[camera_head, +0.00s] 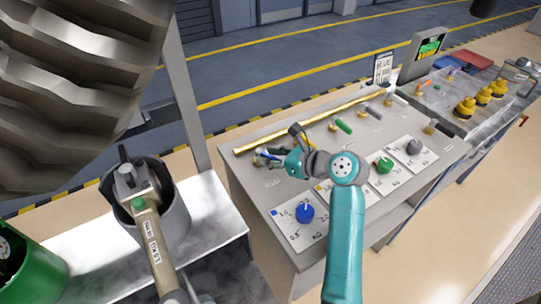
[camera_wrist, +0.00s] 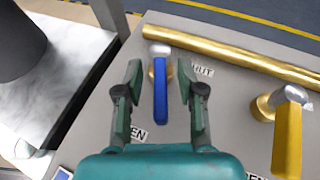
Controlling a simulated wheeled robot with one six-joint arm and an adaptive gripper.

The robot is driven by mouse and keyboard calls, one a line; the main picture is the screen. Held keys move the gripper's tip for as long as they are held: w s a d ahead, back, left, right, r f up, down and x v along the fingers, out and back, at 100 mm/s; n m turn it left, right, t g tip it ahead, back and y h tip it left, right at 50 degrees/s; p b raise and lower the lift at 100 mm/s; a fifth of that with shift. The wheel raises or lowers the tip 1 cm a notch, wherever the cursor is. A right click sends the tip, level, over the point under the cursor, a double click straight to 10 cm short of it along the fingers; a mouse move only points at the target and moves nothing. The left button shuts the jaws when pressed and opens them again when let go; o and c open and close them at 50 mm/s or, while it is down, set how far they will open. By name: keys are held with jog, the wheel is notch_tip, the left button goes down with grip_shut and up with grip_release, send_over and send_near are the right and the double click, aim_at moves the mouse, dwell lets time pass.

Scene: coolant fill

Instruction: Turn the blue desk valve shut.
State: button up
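The blue desk valve (camera_wrist: 160,95) is a blue lever on a brass and silver stem. Its handle points down the wrist picture, toward a label partly reading "EN"; a label partly reading "HUT" (camera_wrist: 203,70) lies to the right of the stem. My gripper (camera_wrist: 159,80) is open, one finger on each side of the blue handle, with a visible gap on both sides.
A yellow-handled valve (camera_wrist: 288,140) stands close to the right. A brass pipe (camera_wrist: 225,52) runs behind the valves. A green-handled valve (camera_head: 343,127) stands farther along. A blue knob (camera_head: 304,213) sits on the near panel. A pot (camera_head: 165,215) stands at left.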

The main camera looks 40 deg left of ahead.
grip_shut()
jog(key=shift+w+n+g, duration=0.35)
jog(key=shift+n+g, duration=0.25)
jog(key=shift+g, duration=0.2)
jog(key=shift+w+a+n+g+h, duration=0.1)
jog(key=shift+w+n+g+h, duration=0.15)
jog(key=shift+n+g, duration=0.6)
jog(key=shift+w+n+g+h, duration=0.15)
jog(key=shift+n+g+h, duration=0.1)
jog(key=shift+n+g, duration=0.55)
grip_release()
